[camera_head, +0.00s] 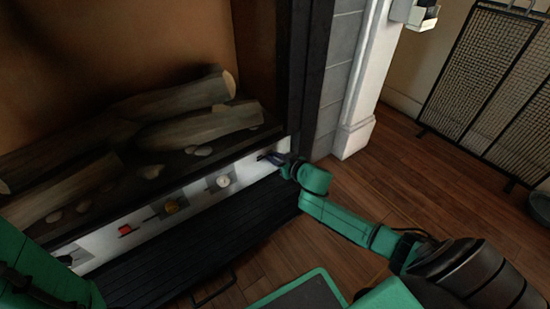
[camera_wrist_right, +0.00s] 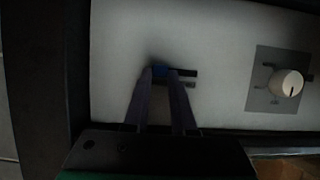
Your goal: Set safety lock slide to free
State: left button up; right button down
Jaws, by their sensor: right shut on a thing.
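The safety lock slide (camera_wrist_right: 161,71) is a small blue tab on the pale control panel (camera_wrist_right: 220,40) in the right wrist view. A dark slot extends to the right of it, with a small dark mark below the slot. My right gripper (camera_wrist_right: 164,73) is shut on the blue tab, one finger on each side. In the head view my right gripper (camera_head: 274,159) reaches the right end of the panel and hides the tab. Part of my left arm (camera_head: 45,275) shows at the bottom left; its gripper is not visible.
A white knob (camera_wrist_right: 287,83) sits right of the slide in the wrist view. In the head view, a yellowish control (camera_head: 171,206) and a red control (camera_head: 125,230) are farther left. Logs (camera_head: 200,128) lie behind the panel. A dark slatted hearth (camera_head: 190,255) lies in front.

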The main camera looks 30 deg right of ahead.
aim_at(258, 160)
jog(key=shift+a, duration=0.1)
dwell(0.7)
jog(key=a, duration=0.1)
jog(key=a+p, duration=0.1)
jog(key=a, duration=0.1)
jog(key=shift+s+a, duration=0.3)
jog(key=shift+a, duration=0.05)
jog(key=shift+a+f, duration=0.1)
jog(key=shift+a, duration=0.2)
jog(key=c, duration=0.7)
grip_release()
